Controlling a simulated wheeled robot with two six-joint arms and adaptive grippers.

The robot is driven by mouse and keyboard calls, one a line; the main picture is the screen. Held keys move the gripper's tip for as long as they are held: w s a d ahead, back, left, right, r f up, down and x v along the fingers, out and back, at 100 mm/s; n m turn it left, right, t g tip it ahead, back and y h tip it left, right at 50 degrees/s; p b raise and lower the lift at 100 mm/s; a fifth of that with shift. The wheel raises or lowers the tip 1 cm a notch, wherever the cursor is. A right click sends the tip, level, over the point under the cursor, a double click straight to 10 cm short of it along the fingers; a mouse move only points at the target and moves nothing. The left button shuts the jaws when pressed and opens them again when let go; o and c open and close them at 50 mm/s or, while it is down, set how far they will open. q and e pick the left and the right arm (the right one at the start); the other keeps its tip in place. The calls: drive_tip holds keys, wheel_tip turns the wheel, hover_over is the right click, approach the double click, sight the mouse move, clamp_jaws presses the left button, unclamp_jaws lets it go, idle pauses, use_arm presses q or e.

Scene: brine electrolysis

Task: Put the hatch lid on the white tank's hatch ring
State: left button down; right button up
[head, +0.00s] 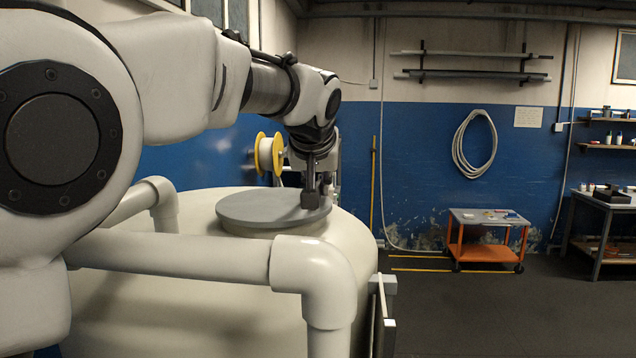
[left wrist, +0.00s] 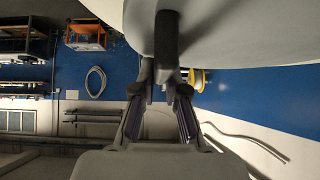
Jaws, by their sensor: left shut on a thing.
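The hatch lid (head: 250,207) is a flat grey disc, about level, over the top of the white tank (head: 200,310). The pale hatch ring (head: 262,231) shows as a low collar just under the lid's front edge. I see no clear gap between lid and ring, but cannot tell whether the lid bears on it. My left gripper (head: 312,187) points down at the lid's right side. In the left wrist view, my left gripper (left wrist: 166,76) is shut on the lid's dark handle (left wrist: 166,35). The ring's far side is hidden. My right gripper is out of view.
A thick pale pipe railing (head: 190,255) runs in front of the tank. A yellow spool (head: 268,154) is behind the lid. An orange cart (head: 488,240) and a workbench (head: 605,205) stand at the right, with open floor before them.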

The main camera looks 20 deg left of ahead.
use_arm(q)
drive_tip(key=shift+f, duration=0.1)
drive_tip(key=c, duration=1.1)
unclamp_jaws()
drive_tip(key=shift+c, duration=0.2)
wheel_tip(320, 180, up, 10)
drive_tip(key=shift+f, duration=0.1)
